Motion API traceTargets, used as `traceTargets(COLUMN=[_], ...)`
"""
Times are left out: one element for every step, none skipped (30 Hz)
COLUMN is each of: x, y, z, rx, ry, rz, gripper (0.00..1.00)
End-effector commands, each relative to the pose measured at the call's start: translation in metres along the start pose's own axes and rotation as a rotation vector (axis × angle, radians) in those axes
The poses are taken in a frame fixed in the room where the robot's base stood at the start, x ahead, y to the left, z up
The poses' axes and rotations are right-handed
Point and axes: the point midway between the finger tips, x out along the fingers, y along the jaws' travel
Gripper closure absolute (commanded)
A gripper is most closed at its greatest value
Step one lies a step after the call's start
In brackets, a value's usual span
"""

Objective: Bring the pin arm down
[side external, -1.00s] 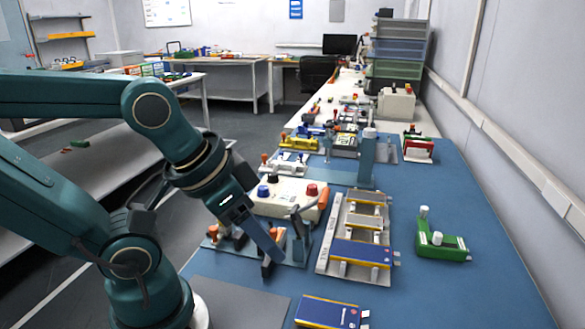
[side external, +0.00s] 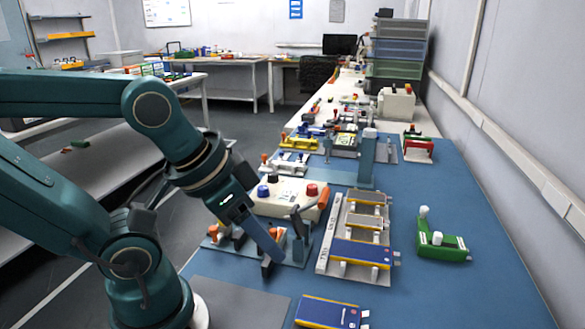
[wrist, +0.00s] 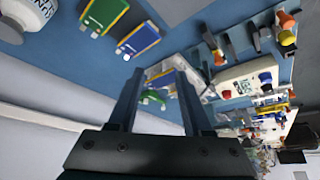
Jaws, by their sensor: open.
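A grey lever arm with an orange handle (side external: 323,198), which looks like the pin arm, stands raised and slanted at the right end of a grey fixture plate (side external: 297,262). My gripper (side external: 272,260) is open and empty, pointing down low over the front of that plate, left of and below the handle in the side view. Whether it touches anything there I cannot tell. In the wrist view, two dark fingers (wrist: 160,98) are spread apart with nothing held between them. An orange-tipped lever (wrist: 218,58) shows right of the fingers there. A blue and yellow pouch cell (side external: 362,253) lies in the long tray (side external: 325,256).
A cream control box (side external: 285,203) with red and blue knobs stands behind the fixture. A grey post (side external: 366,160) rises behind the tray. Another pouch cell (side external: 328,312) lies at the front, and a green block (side external: 443,246) at the right. The blue mat is clear at front right.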

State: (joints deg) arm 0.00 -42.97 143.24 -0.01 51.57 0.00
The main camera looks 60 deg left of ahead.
Motion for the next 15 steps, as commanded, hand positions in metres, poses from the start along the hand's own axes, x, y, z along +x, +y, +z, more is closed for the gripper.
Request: traceTargets(x=[0.0,0.0,0.0,0.0,0.0,0.0,0.0,0.0,0.0,0.0,0.0,0.0,-0.0001,-0.0012,-0.0053], y=[0.0,0.0,0.0,0.0,0.0,0.0,0.0,0.0,0.0,0.0,0.0,0.0,0.0,0.0005,0.0013], z=[0.0,0.0,0.0,0.0,0.0,0.0,0.0,0.0,0.0,0.0,0.0,0.0002,0.0015,0.002,-0.0019], rx=[0.0,0.0,0.0,0.0,0.0,0.0,0.0,0.0,0.0,0.0,-0.001,-0.007,-0.017,-0.033,-0.057], ry=[0.0,0.0,0.0,0.0,0.0,0.0,0.0,0.0,0.0,0.0,0.0,-0.001,-0.007,-0.013,-0.007], rz=[0.0,0.0,0.0,0.0,0.0,0.0,0.0,0.0,0.0,0.0,0.0,0.0,0.0,0.002,0.006], gripper=[0.51,0.51,0.51,0.51,0.51,0.51,0.51,0.51,0.51,0.5,0.5,0.5,0.5,0.5,0.5])
